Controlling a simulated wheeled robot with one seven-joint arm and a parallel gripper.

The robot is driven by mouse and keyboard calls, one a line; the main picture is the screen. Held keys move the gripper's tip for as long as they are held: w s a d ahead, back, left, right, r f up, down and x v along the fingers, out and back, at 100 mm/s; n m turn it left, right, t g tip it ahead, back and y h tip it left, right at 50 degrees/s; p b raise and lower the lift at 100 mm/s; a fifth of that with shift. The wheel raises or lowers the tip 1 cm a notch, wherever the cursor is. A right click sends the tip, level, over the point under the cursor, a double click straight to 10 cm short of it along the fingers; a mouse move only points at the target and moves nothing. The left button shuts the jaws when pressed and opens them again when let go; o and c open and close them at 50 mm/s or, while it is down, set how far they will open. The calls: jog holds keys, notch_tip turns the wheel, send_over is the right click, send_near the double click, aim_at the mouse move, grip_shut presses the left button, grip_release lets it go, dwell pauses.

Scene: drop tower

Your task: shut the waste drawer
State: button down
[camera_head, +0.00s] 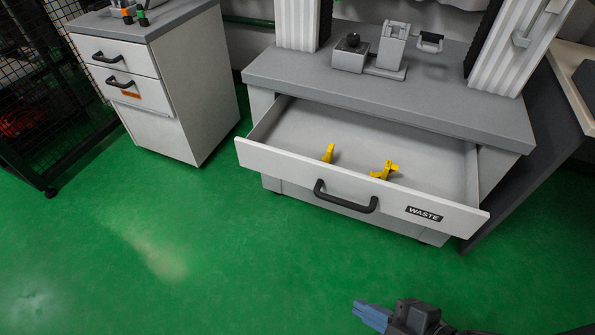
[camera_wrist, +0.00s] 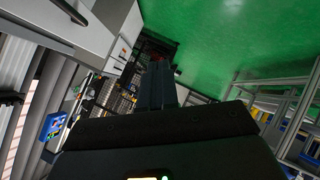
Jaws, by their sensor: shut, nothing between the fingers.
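The waste drawer (camera_head: 270,158) stands pulled out of the grey-topped bench in the head view. It has a white front, a black bar handle (camera_head: 345,199) and a black "WASTE" label (camera_head: 424,214). Two yellow pieces, one at the left (camera_head: 328,153) and one at the right (camera_head: 384,170), lie inside it. My gripper (camera_head: 371,316) is at the bottom of the head view, in front of the drawer and apart from it. Its fingers are shut and empty, and they also show in the wrist view (camera_wrist: 157,88).
A white drawer cabinet (camera_head: 165,85) with black handles stands left of the bench. A metal fixture (camera_head: 390,52) sits on the bench top (camera_head: 400,95) between white columns. A dark-sided table (camera_head: 530,150) stands close at the right. The green floor (camera_head: 200,250) in front is clear.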

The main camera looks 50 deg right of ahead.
jog(key=w+d+f+n+g+h, duration=0.25)
jog(key=w+f+n, duration=0.3)
jog(key=f, duration=0.35)
jog(key=n+g+h+b, duration=0.3)
jog(key=n+h, duration=0.5)
jog(key=h, duration=0.7)
send_near(304, 162)
jog(key=shift+t+y, duration=0.25)
jog(key=b+x, duration=0.2)
jog(key=x, duration=0.4)
jog(key=shift+s+d+r+b, duration=0.1)
jog(key=shift+s+d+b, duration=0.05)
jog(key=shift+d+b, duration=0.15)
jog(key=shift+d+r, duration=0.1)
jog(key=shift+d, duration=0.1)
